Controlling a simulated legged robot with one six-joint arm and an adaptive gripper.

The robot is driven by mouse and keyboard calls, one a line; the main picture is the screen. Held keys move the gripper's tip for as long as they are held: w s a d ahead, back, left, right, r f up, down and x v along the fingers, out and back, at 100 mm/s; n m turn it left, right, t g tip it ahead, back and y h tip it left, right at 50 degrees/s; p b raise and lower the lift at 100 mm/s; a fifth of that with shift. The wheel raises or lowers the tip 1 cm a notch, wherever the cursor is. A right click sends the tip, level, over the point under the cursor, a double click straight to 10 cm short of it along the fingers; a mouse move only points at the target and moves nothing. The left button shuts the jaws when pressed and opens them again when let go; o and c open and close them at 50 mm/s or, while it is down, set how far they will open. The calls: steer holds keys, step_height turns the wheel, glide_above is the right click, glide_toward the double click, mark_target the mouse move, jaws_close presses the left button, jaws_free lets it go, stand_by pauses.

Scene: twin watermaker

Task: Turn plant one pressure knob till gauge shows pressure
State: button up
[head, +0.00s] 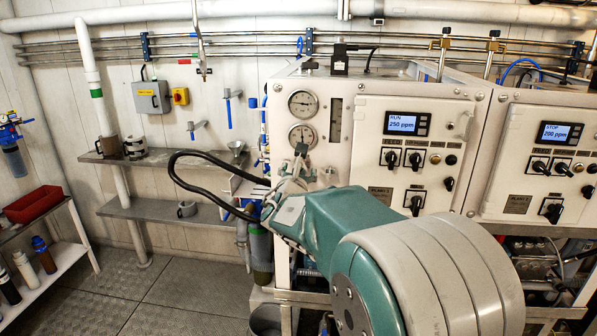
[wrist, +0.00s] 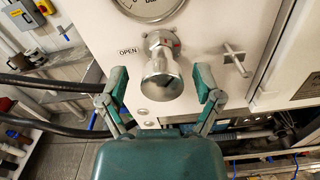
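The pressure knob (wrist: 162,78) is a shiny metal knob on the white panel, beside an "OPEN" label in the wrist view. My gripper (wrist: 160,84) is open, with one green finger on each side of the knob and visible gaps between. Part of a gauge (wrist: 150,6) shows above the knob; its needle is out of view. In the head view my gripper (head: 298,168) is at the left cabinet's front, below an upper gauge (head: 303,103) and a lower gauge (head: 302,135). The knob is hidden there, and the needles are too small to read.
A small T-shaped handle (wrist: 236,58) sticks out right of the knob. The left control panel (head: 408,150) reads RUN 250 ppm; the right panel (head: 545,160) reads STOP 200 ppm. A black hose (head: 205,155) loops left of my gripper. Wall shelves (head: 165,208) stand further left.

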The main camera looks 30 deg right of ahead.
steer(key=v, duration=1.2)
steer(key=shift+f, duration=0.1)
steer(key=s+d+f+m+g+y, duration=0.1)
steer(key=s+f+m+g, duration=0.25)
steer(key=s+m, duration=0.5)
steer(key=s+d+f+m+g, duration=0.1)
steer(key=s+f+m+g, duration=0.1)
steer(key=s+m+g, duration=0.45)
steer(key=s+a+f+m+y, duration=0.5)
steer(key=s+a+m+y, duration=0.4)
steer(key=a+m, duration=0.3)
steer(key=shift+m+t, duration=0.3)
